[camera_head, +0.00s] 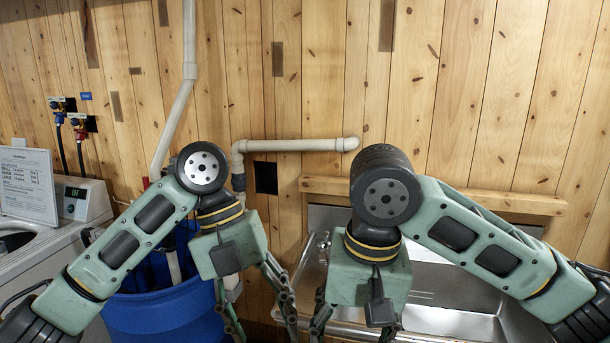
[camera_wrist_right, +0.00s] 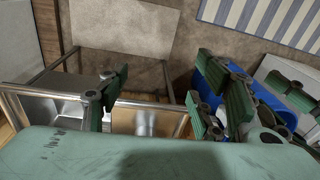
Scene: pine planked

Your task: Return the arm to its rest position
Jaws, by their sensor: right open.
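My right arm comes in from the right in the head view. Its green gripper (camera_head: 355,326) hangs pointing down, with its fingers apart and nothing seen between them. The fingertips run off the lower edge. In the right wrist view the right gripper's (camera_wrist_right: 168,98) fingers are spread wide with an empty gap. My left arm comes in from the left, and its gripper (camera_head: 258,315) hangs down beside the right one, fingers apart and tips near the lower edge. The two grippers are close together but do not appear to touch.
A metal sink (camera_head: 440,318) stands behind and below the right gripper. A blue barrel (camera_head: 165,315) is behind the left gripper. A white washing machine (camera_head: 45,252) with a sign (camera_head: 28,183) stands at the left. White pipes (camera_head: 290,146) run along the planked wall.

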